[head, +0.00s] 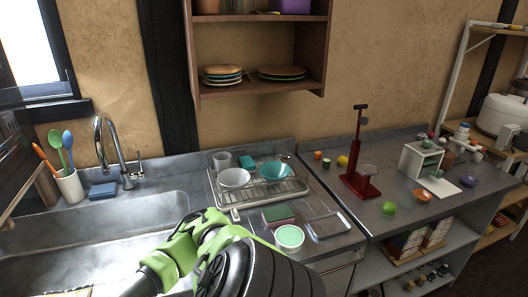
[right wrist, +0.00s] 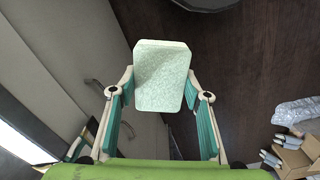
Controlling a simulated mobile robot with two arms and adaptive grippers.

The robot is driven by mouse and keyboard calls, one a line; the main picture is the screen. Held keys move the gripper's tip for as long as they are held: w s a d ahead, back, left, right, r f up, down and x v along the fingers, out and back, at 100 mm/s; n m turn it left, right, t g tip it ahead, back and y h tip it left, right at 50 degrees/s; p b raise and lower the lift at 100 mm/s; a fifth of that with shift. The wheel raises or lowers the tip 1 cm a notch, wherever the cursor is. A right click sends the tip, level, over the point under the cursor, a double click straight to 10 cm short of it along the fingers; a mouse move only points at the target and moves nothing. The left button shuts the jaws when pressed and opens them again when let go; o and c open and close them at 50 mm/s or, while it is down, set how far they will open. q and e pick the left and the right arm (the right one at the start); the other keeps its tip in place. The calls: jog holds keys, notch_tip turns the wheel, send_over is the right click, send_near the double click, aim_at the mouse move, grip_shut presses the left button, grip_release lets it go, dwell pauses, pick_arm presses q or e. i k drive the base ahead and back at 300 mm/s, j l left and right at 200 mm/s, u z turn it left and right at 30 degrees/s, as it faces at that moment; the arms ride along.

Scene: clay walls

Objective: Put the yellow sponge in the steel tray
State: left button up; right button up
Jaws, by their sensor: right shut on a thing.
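In the right wrist view my right gripper (right wrist: 160,88) is shut on a pale green, speckled block (right wrist: 163,66) that looks like a sponge. It is held between the fingertips above a dark floor, beside grey cabinet fronts. No clearly yellow sponge shows; the held block looks pale green here. In the head view a shallow steel tray (head: 328,226) lies on the counter right of a green-topped block (head: 278,214), and looks empty. My green and black arm crosses the bottom of the head view, but its gripper is hidden there. My left gripper is not in view.
A dish rack (head: 236,201) with bowls stands behind the tray. A round pale-green container (head: 289,237) sits close to the tray's left front. A red stand (head: 359,185) is behind and right. The sink (head: 90,235) lies left.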

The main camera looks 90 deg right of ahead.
aim_at(342, 227)
jog(key=k+l+u, duration=0.1)
jog(key=k+l, duration=0.65)
jog(key=k, duration=0.2)
jog(key=k+l+u, duration=0.15)
jog(key=k+l, duration=0.25)
jog(key=k, duration=0.05)
